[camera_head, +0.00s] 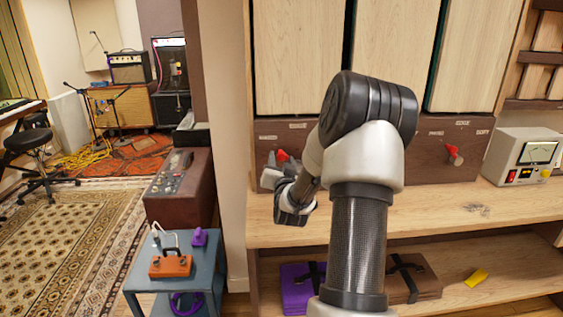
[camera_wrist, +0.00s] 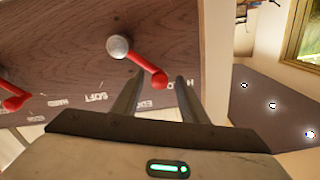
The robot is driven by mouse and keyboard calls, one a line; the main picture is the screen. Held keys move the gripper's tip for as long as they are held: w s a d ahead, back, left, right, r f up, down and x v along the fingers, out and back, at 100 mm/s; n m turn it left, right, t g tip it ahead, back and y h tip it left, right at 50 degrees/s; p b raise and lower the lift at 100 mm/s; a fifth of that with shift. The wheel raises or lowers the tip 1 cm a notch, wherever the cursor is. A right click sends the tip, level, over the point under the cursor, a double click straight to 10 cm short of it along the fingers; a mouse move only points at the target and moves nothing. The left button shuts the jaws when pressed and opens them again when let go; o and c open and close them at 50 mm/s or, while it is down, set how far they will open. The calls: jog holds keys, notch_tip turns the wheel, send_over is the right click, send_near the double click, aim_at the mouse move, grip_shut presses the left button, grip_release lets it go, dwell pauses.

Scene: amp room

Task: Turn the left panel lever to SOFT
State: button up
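The left panel lever (camera_wrist: 139,62) has a silver pivot and a red arm ending in a red ball. In the wrist view, which looks upside down, the ball points toward a partly hidden label starting with H, beside EDGE. The SOFT label (camera_wrist: 95,97) is farther left there. My gripper (camera_wrist: 158,78) is open, its two fingers apart on either side of the ball; contact cannot be told. In the head view my gripper (camera_head: 272,172) is at the left panel beside the red lever (camera_head: 282,155), and my arm hides part of the panel.
Another red lever (camera_wrist: 14,102) shows at the left of the wrist view. The right panel lever (camera_head: 452,153) and a meter box (camera_head: 524,156) are at the right of the wooden shelf (camera_head: 430,208). A blue side table (camera_head: 205,276) stands to the lower left.

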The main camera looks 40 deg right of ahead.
jog(key=shift+w+d, duration=0.2)
jog(key=shift+w, duration=0.05)
grip_shut()
